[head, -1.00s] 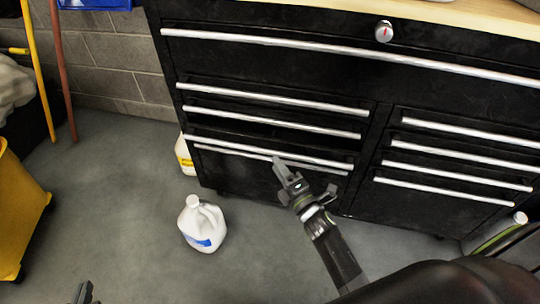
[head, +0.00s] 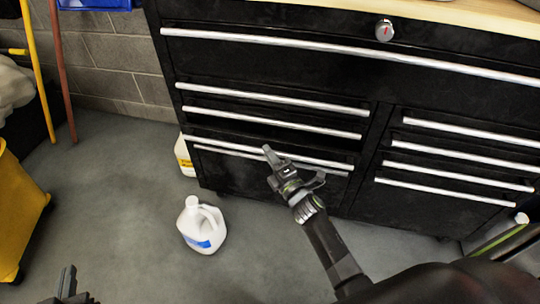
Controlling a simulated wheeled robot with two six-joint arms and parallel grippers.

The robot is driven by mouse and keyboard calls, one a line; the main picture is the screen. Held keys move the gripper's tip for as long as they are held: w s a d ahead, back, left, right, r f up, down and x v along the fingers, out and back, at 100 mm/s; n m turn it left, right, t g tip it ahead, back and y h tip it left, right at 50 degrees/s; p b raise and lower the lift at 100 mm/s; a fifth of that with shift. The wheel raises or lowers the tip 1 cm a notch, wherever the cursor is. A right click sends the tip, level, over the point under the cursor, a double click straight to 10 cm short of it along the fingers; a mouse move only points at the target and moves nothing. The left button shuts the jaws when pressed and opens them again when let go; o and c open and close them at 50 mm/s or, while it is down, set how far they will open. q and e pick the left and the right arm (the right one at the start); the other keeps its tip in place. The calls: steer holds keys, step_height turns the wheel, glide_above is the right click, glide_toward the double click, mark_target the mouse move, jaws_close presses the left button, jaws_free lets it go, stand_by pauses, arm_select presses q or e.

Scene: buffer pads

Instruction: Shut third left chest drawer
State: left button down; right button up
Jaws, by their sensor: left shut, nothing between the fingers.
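The black chest (head: 330,75) has a left column of drawers with long silver handles. The third left drawer (head: 225,143) appears to stand a little out, with a dark gap above its handle. Its handle sits close above the fourth handle (head: 220,151). My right gripper (head: 292,166) is open and empty in front of these two handles. One finger overlaps the third handle in the picture; I cannot tell whether it touches. My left gripper (head: 68,287) is shut and low at the bottom left, partly cut off by the frame and far from the chest.
A white jug (head: 203,228) stands on the floor left of my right arm. Another jug (head: 184,156) stands by the chest's left side. A yellow bucket (head: 18,215) is at the far left. Floor between bucket and jug is clear.

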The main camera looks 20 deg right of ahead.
mark_target(274, 145)
jaws_close()
